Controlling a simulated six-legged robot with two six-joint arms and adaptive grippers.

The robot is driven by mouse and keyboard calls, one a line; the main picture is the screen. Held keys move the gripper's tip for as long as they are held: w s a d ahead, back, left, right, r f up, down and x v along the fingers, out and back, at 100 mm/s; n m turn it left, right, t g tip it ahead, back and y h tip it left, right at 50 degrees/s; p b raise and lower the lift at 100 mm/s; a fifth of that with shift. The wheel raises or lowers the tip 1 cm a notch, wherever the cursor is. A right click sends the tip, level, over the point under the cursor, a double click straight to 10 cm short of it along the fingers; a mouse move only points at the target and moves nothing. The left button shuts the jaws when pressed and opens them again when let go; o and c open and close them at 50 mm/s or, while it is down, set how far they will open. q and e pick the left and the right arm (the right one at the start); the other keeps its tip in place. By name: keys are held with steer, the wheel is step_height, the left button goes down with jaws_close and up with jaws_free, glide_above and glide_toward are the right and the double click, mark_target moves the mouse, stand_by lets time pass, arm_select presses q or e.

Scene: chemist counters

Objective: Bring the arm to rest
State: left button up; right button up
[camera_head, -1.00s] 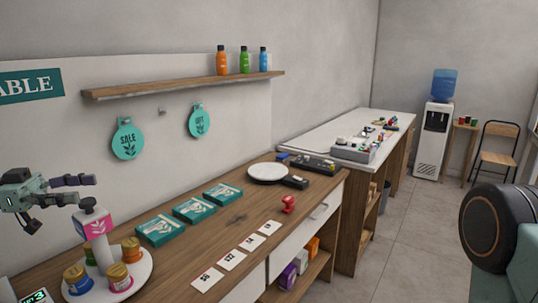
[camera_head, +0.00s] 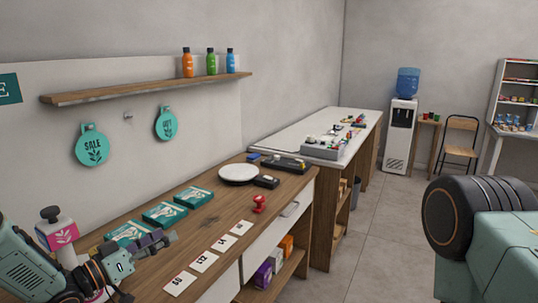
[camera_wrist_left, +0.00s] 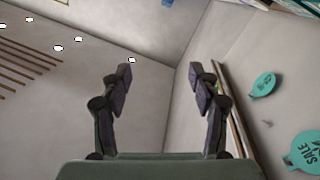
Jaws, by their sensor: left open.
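My left gripper (camera_head: 158,242) is over the near left part of the wooden counter (camera_head: 216,228), pointing right in the head view. It partly hides the nearest teal box and the stand with the pink and white block (camera_head: 60,234). In the left wrist view the gripper's two dark fingers (camera_wrist_left: 160,82) are spread apart, with nothing between them. The wrist camera faces the wall and ceiling. A dark and green part of my body (camera_head: 455,225) fills the right side of the head view. My right gripper does not show.
Teal boxes (camera_head: 165,214), price cards (camera_head: 204,261), a red stamp (camera_head: 259,203) and a white plate (camera_head: 239,173) lie on the counter. A shelf (camera_head: 150,88) with bottles and hanging round tags (camera_head: 91,149) is on the wall.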

arm_select(q)
steer(key=s+d+f+n+g+y, duration=0.2)
steer(key=s+d+f+g+y, duration=0.15)
steer(key=s+f, duration=0.6)
steer(key=s+d+f+n+g+y, duration=0.2)
steer(key=s+f+g+y, duration=0.15)
steer(key=s+f, duration=0.6)
steer(key=s+a+f+g+y, duration=0.1)
steer(key=s+f+g+y, duration=0.2)
steer(key=s, duration=0.9)
steer(key=s+a+f+g+y, duration=0.1)
steer(key=s+f+g, duration=0.25)
steer(key=s, duration=0.85)
step_height(320, 180, down, 13)
steer(key=b, duration=1.3)
steer(key=shift+a+r+g+y, duration=0.15)
steer(key=shift+a+g+y, duration=0.05)
steer(key=shift+g+y, duration=0.15)
